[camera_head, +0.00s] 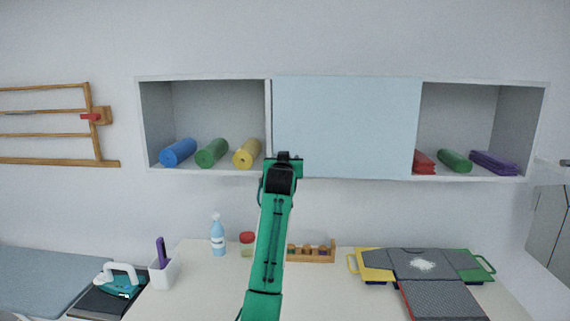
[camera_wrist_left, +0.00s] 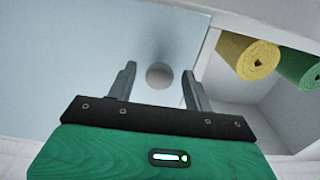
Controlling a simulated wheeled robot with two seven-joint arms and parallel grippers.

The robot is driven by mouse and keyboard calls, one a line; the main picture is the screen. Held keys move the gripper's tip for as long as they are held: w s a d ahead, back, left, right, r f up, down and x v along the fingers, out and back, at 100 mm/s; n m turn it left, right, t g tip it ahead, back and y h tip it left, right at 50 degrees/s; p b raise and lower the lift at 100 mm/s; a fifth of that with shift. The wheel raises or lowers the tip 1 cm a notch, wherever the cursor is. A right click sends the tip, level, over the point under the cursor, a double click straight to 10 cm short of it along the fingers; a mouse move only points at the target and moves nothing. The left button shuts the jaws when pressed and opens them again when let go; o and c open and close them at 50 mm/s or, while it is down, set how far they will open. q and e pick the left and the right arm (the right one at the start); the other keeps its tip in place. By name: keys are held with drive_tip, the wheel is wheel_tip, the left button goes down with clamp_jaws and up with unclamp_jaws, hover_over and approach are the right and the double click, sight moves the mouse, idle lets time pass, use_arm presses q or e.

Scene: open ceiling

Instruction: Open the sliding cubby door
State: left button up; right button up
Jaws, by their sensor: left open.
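The sliding cubby door is a pale blue panel (camera_head: 346,120) covering the middle of the white wall cubby (camera_head: 200,78); it also fills the left of the left wrist view (camera_wrist_left: 60,60). A round grey knob (camera_wrist_left: 158,75) shows near the door's edge. My left gripper (camera_head: 284,157) is at the door's lower left corner. In the left wrist view its fingers (camera_wrist_left: 159,72) are open, one on each side of the knob, with gaps visible. The knob is hidden behind the gripper in the head view. My right gripper is out of view.
The left compartment holds blue (camera_head: 178,152), green (camera_head: 212,152) and yellow rolls (camera_head: 247,153). The right one holds red (camera_head: 424,162), green (camera_head: 455,160) and purple items (camera_head: 494,162). Below, a white table (camera_head: 200,285) carries a bottle (camera_head: 217,236), a wooden rack (camera_head: 312,253) and a grey board (camera_head: 415,264).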

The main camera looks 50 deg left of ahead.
use_arm(q)
drive_tip(key=b+v, duration=0.4)
drive_tip(key=v, duration=0.9)
drive_tip(key=shift+s+d+b, duration=0.2)
drive_tip(key=shift+s+b, duration=0.05)
drive_tip(key=shift+b, duration=0.15)
